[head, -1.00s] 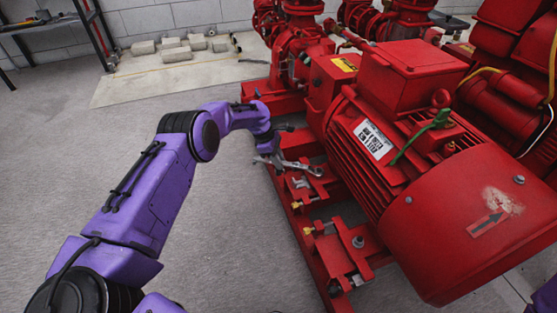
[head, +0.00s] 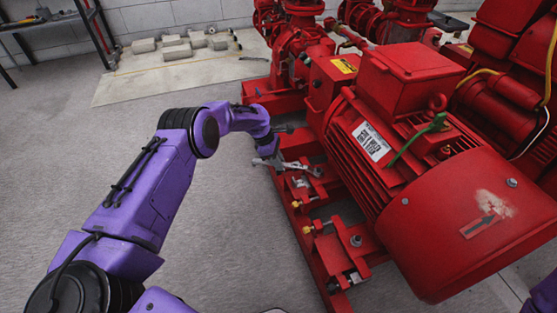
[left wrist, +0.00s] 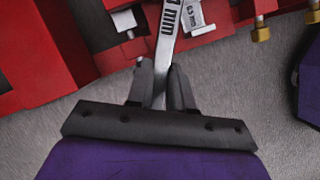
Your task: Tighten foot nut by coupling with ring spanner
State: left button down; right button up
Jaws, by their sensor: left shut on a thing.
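My left gripper (head: 268,150) is beside the red base frame next to the coupling end of the motor. It is shut on a silver ring spanner (head: 290,166), whose shaft reaches right over the frame. In the left wrist view my left gripper (left wrist: 161,82) has the marked spanner shaft (left wrist: 168,30) between its fingers. The spanner's far end is out of that view. A silver foot nut or bolt (left wrist: 190,14) shows right of the shaft, but contact cannot be told. Another foot nut (head: 356,241) sits on the near motor foot. My right gripper is not in view.
The red motor (head: 390,150) stands right of the spanner and overhangs the base frame (head: 318,262). Brass-coloured bolts (head: 308,230) stick out along the frame's side. The grey floor (head: 225,240) left of the frame is clear.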

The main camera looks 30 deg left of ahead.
pick_arm(q)
jog(key=shift+r+p, duration=2.2)
jog(key=shift+r, duration=0.45)
jog(key=shift+f, duration=0.1)
